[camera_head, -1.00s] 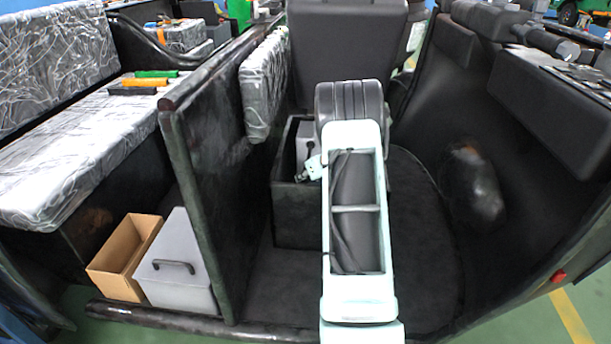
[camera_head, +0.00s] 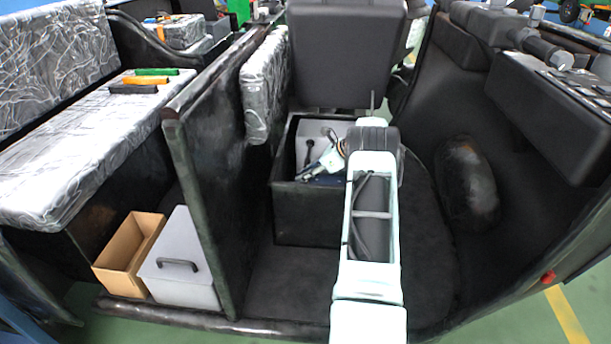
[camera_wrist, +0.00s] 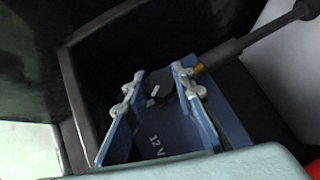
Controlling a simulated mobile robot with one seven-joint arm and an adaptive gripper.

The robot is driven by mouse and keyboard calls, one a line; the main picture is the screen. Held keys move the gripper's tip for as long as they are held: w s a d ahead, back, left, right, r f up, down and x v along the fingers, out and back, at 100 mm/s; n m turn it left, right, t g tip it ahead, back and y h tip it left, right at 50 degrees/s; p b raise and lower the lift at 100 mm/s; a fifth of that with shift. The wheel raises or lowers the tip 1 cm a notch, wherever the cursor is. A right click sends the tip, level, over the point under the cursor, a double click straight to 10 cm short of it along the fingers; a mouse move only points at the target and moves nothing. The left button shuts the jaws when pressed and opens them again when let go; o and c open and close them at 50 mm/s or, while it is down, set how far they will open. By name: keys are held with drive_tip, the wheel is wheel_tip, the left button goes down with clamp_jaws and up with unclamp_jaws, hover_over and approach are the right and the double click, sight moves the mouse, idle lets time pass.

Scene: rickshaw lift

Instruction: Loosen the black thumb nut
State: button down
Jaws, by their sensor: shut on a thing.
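The black thumb nut (camera_wrist: 160,88) is a dark round knob with a white mark, in the wrist view. My gripper (camera_wrist: 158,78) has one finger on each side of it and is shut on it. The nut sits above a blue battery (camera_wrist: 157,148) marked "12 V". In the head view, my gripper (camera_head: 308,172) reaches from the right into an open black box (camera_head: 305,217). The nut cannot be made out there, and only a sliver of blue shows under the gripper.
A black rod (camera_wrist: 255,38) with a brass-coloured end runs close to the right finger. The black box walls stand close around my gripper. A dark partition (camera_head: 210,180) stands left, with a cardboard box (camera_head: 128,255) and a grey case (camera_head: 180,270) beyond it.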

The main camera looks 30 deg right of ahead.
drive_tip(key=shift+d+f+n+g+y+b, duration=0.15)
drive_tip(key=shift+n+g+y+b, duration=0.3)
drive_tip(key=shift+n+b, duration=0.45)
drive_tip(key=shift+b, duration=0.55)
drive_tip(key=c, duration=1.6)
unclamp_jaws()
drive_tip(key=shift+v, duration=3.8)
drive_tip(key=shift+w, duration=0.15)
